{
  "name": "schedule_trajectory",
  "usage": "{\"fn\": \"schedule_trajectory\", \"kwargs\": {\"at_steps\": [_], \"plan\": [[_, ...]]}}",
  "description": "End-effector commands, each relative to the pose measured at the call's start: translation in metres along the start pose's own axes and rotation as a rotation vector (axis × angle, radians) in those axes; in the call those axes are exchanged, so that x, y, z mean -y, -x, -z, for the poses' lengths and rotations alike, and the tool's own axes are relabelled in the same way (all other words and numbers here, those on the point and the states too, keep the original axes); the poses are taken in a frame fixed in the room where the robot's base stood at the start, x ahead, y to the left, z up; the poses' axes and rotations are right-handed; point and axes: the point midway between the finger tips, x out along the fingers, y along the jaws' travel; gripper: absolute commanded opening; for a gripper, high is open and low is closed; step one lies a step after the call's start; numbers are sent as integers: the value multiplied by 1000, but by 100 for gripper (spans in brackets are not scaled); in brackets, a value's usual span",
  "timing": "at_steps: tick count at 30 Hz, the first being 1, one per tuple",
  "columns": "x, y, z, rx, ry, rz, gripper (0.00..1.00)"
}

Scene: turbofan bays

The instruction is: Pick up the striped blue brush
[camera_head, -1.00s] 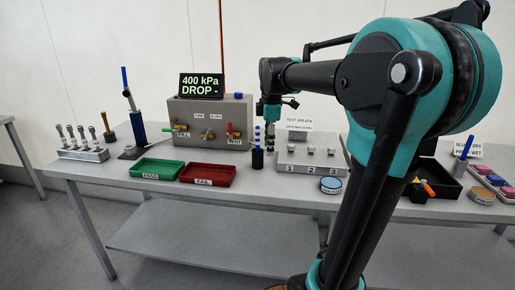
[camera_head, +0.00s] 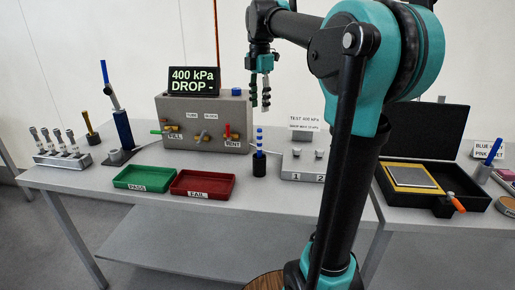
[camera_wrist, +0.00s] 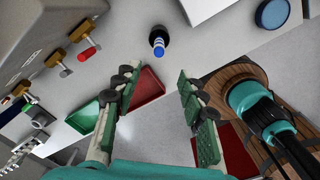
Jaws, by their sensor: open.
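The striped blue brush (camera_head: 259,139) has a blue and white banded handle and stands upright in a dark holder (camera_head: 259,164) on the bench, behind the red tray and left of the numbered block. In the wrist view the brush (camera_wrist: 158,43) shows from above at the upper centre, with its dark base partly hidden beneath it. My gripper (camera_head: 260,105) is above the bench near the brush, apart from it. In the wrist view my gripper (camera_wrist: 158,82) has its green fingers spread wide with nothing between them.
A green PASS tray (camera_head: 118,182) and a red FAIL tray (camera_head: 178,191) lie in front. The grey test box (camera_head: 205,140) with valves stands behind, left of the brush. A numbered block (camera_head: 303,173) stands to its right. A plain blue stick (camera_head: 493,151) stands far right.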

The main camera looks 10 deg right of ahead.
Motion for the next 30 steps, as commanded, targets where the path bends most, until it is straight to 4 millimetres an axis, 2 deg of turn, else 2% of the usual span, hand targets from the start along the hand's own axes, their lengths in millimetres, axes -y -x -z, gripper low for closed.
{"fn": "schedule_trajectory", "kwargs": {"at_steps": [5,18,26,30], "plan": [[0,-20,0,0,1,0,41],[0,-104,0,0,0,0,41],[0,-123,0,0,0,0,41],[-1,-139,-1,0,0,0,41]]}}
